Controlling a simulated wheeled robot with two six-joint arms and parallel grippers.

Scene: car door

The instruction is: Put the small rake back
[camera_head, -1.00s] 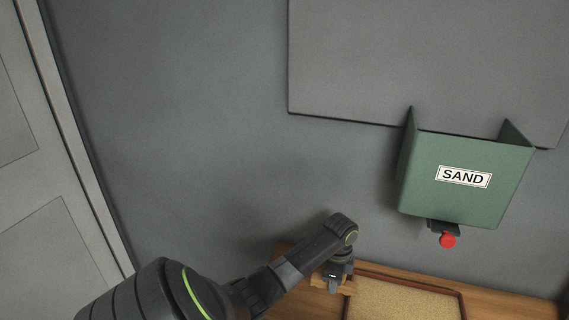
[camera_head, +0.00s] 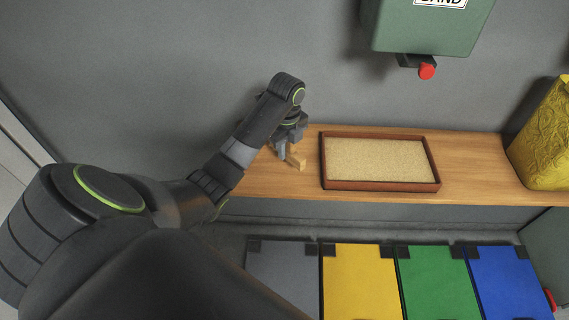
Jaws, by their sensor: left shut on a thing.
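My left gripper (camera_head: 286,151) is at the left part of the wooden shelf (camera_head: 270,184), just left of the sand tray. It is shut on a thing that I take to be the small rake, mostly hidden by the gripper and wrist. A light wooden piece (camera_head: 296,161) shows at the fingers; I cannot tell whether it is part of the rake or a holder on the shelf. My right gripper is out of view.
A brown-rimmed sand tray (camera_head: 380,187) lies on the shelf. A green SAND box (camera_head: 420,32) with a red knob (camera_head: 427,71) hangs above. A yellow textured object (camera_head: 545,140) stands at right. Grey, yellow, green and blue panels (camera_head: 435,285) are below.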

